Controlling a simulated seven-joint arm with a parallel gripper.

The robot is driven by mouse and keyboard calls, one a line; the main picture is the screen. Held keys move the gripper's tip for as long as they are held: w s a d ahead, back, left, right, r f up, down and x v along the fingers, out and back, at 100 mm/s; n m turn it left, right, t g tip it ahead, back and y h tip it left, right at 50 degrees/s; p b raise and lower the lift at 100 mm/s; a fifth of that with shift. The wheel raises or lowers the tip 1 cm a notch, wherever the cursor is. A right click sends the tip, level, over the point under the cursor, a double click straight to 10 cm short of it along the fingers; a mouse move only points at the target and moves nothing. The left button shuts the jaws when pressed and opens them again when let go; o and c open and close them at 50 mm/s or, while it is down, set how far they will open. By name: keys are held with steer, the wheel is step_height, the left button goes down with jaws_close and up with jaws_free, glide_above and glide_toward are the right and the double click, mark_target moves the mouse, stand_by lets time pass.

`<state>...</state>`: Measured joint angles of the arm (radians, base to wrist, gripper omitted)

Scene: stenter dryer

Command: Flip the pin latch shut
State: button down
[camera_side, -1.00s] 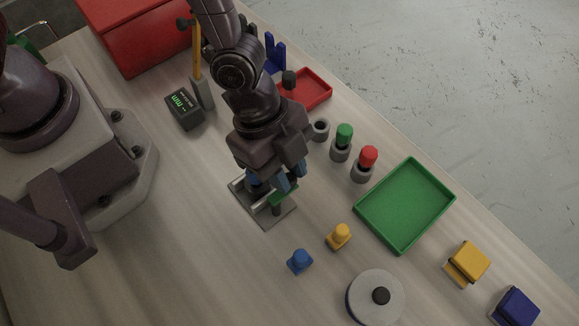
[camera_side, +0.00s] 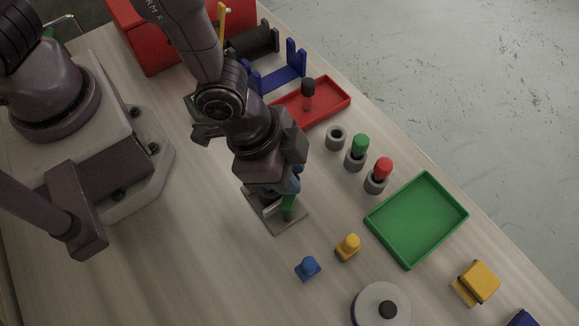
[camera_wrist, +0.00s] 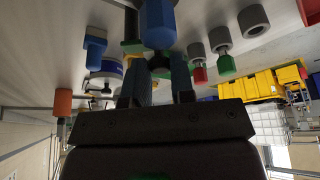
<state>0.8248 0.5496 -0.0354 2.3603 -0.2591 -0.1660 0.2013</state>
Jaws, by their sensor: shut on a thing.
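The pin latch sits on a thin grey base plate (camera_side: 292,221) below my wrist in the side view. A silver bar and a green part (camera_side: 289,202) show above the plate, the green part standing steeply. My gripper (camera_side: 291,188) is down at the latch and hides much of it. In the wrist view my gripper's two blue-grey fingers (camera_wrist: 161,80) are close together around a dark part at the end of a blue faceted piece (camera_wrist: 157,24). A green edge shows beside that piece. Exactly which part of the latch is gripped is hard to tell.
A yellow peg (camera_side: 347,247) and a blue peg (camera_side: 307,268) stand close in front. Green-topped (camera_side: 360,146) and red-topped (camera_side: 383,168) pegs stand in grey holders to the right. A green tray (camera_side: 417,220) lies beyond. A red tray (camera_side: 333,101) and blue rack (camera_side: 276,78) are behind.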

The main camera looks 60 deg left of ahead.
stand_by(0.4)
steer(key=c, duration=1)
jaws_free()
steer(key=shift+v, duration=6)
steer(key=shift+o, duration=0.2)
